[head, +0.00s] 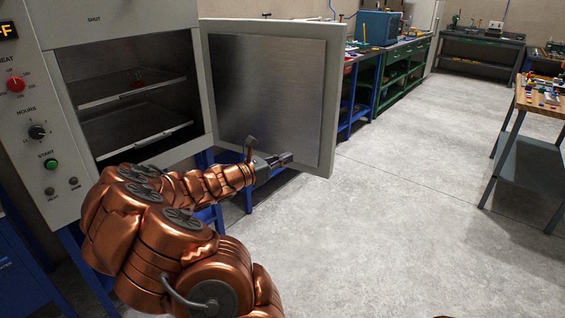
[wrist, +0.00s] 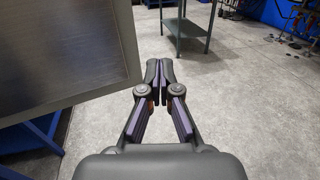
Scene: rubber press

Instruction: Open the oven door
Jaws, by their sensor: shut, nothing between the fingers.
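The grey oven (head: 120,90) stands at the left in the head view, with its dark chamber and two shelves showing. Its door (head: 265,90) is swung wide open to the right, with its metal inner panel facing me. The door also fills the upper left of the wrist view (wrist: 70,55). My gripper (head: 287,158) is in front of the lower part of the door's inner side in the head view. In the wrist view its fingers (wrist: 160,70) are shut together and empty, to the right of the door's edge. I cannot tell whether it touches the door. The door's handle is hidden.
A control panel with a red knob (head: 16,84) and a green start button (head: 51,164) is left of the chamber. Blue and green workbenches (head: 405,65) line the back wall. A wooden-topped table (head: 540,97) stands at the right. The floor (head: 410,220) between is clear.

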